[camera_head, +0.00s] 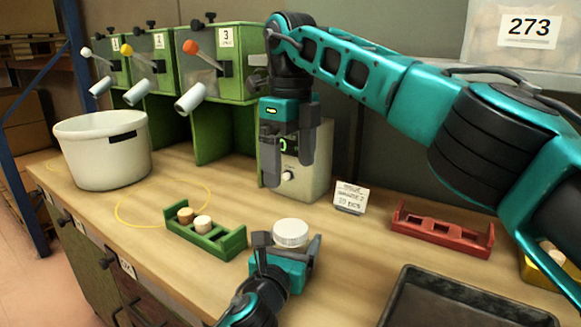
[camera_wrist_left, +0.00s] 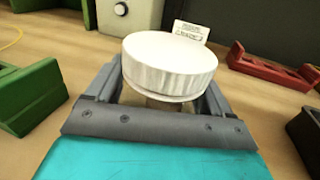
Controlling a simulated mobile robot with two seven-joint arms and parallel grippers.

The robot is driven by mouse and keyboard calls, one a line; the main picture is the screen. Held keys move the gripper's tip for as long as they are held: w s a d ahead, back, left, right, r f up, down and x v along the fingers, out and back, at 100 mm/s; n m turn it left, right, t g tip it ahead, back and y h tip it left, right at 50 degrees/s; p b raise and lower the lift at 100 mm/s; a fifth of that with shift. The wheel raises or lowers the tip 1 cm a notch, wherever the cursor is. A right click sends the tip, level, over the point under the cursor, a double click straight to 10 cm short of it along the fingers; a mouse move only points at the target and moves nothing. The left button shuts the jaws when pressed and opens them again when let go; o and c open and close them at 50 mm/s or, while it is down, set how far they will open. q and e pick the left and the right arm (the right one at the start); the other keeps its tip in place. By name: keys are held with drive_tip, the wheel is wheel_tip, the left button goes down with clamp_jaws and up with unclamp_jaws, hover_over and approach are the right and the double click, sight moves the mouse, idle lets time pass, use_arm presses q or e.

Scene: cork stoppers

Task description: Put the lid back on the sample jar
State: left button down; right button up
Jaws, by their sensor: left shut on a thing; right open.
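The white ribbed lid (camera_head: 291,232) shows at the bottom centre of the head view, and large in the left wrist view (camera_wrist_left: 170,65). Under it a pale part of the sample jar (camera_wrist_left: 160,103) shows between my left fingers; most of the jar is hidden. The lid sits over the jar and looks about level; I cannot tell if it is fully seated. My left gripper (camera_head: 289,247) is shut on the jar, below the lid. My right gripper (camera_head: 288,168) is open and empty, pointing down above and behind the lid, apart from it.
A green rack (camera_head: 222,245) with two corks stands left of the jar. A red rack (camera_head: 440,232), a dark tray (camera_head: 405,290) and a yellow bin (camera_head: 540,268) are to the right. A white pot (camera_head: 90,155) is far left.

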use_arm(q)
unclamp_jaws()
drive_tip(key=p+v, duration=0.1)
drive_tip(key=v, duration=1.2)
drive_tip(key=shift+p, duration=0.35)
